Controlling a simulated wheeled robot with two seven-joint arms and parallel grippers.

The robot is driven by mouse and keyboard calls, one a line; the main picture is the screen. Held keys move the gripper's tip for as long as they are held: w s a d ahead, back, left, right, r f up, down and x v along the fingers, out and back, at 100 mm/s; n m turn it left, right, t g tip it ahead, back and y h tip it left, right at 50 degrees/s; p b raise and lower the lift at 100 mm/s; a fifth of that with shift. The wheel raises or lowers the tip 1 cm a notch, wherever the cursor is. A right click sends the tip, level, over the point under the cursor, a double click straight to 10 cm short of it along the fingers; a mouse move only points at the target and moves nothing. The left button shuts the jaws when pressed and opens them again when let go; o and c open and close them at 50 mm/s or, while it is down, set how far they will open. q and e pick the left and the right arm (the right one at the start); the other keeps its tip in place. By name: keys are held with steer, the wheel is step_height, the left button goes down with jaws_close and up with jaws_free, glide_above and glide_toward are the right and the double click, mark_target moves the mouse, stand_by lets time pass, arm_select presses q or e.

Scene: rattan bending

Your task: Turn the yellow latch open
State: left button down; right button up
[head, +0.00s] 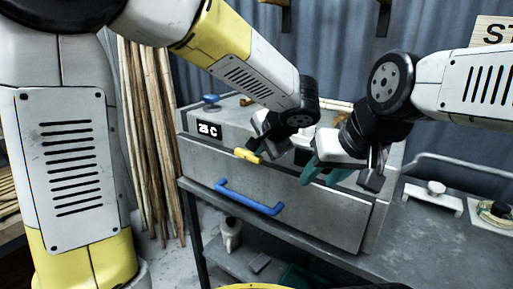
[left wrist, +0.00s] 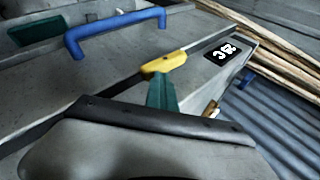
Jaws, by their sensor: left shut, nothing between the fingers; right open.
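In the left wrist view the latch (left wrist: 163,62) lies across the seam above the box front. My left gripper is shut and empty, its teal fingertip (left wrist: 161,80) right at the latch; I cannot tell whether they touch. In the head view its fingers are mostly hidden behind its dark wrist. My right gripper (head: 326,174) is open and empty, with teal fingers in front of the box's right half.
A blue handle (head: 247,198) runs across the box front below the latch. A blue knob (head: 210,98) stands on the box top. Rattan poles (head: 150,130) lean at the left. A grey bench (head: 420,230) with small fixtures extends right; a mug (head: 230,235) sits on the lower shelf.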

arm_select(q)
steer(key=shift+s+d+f, duration=0.3)
steer(key=shift+f, duration=0.15)
steer(key=d+v, duration=0.1)
steer(key=v, duration=1.1)
steer(key=shift+w+r, duration=0.25)
steer(key=shift+r, duration=0.1)
arm_select(e)
steer(key=shift+s+d, duration=0.3)
arm_select(q)
steer(key=s+a+f+n+h, duration=0.1)
steer(key=s+a+n, duration=0.2)
steer(key=a, duration=0.4)
steer(key=s+a+f+n+g+h, duration=0.1)
steer(key=s+a+f+n+h, duration=0.1)
steer(key=s+a+n, duration=0.2)
steer(key=s+a+f+n+g+h, duration=0.1)
steer(key=s+a+f+n+h, duration=0.1)
steer(key=a, duration=0.8)
steer(key=shift+s+n, duration=0.8)
steer(key=shift+s, duration=0.1)
steer(key=shift+f, duration=0.1)
